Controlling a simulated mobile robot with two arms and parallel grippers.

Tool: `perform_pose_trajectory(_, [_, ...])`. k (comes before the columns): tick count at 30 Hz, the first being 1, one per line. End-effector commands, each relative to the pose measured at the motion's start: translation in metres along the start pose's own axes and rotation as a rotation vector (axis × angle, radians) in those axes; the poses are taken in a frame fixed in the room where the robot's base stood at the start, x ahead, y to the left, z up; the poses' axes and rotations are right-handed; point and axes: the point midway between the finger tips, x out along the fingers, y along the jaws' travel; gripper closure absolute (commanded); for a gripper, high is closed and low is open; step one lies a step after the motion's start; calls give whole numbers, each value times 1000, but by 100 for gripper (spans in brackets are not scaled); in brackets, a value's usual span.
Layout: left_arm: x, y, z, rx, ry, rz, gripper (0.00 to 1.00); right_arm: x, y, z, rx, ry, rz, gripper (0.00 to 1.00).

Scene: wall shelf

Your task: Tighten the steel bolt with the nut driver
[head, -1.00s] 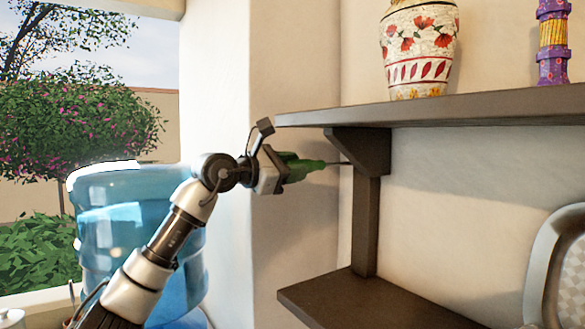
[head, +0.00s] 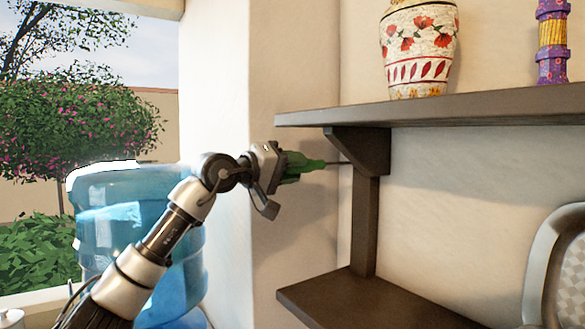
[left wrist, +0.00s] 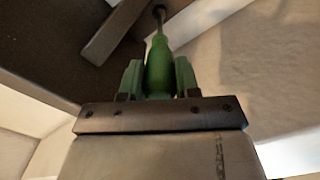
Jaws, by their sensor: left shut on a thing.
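My left gripper (head: 284,166) is shut on the green handle of the nut driver (head: 308,166), just left of the shelf bracket (head: 359,152). The driver's thin shaft points right and its tip meets the side of the bracket. In the left wrist view, the nut driver (left wrist: 160,68) sits between the two green-looking fingers (left wrist: 158,80), with its dark shaft running up to a small round dark spot at the bracket. The steel bolt cannot be made out; the driver's tip seems to cover it. My right gripper is not in view.
The upper shelf (head: 470,107) holds a flowered vase (head: 419,50) and a purple and yellow ornament (head: 552,42). A lower shelf (head: 360,303) juts out below. A blue water bottle (head: 125,230) stands behind my left arm. A patterned chair back (head: 565,265) is at the right.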

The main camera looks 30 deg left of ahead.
Motion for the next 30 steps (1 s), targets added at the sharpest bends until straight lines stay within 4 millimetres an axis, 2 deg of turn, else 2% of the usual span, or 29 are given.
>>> perform_pose_trajectory(6, [0, 0, 0, 82, 1, 1, 100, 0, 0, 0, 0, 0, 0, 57])
perform_pose_trajectory(17, [-1, 0, 0, 82, 2, 1, 100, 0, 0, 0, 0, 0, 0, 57])
perform_pose_trajectory(30, [-20, -1, 0, 81, 2, 0, 100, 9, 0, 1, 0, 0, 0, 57])
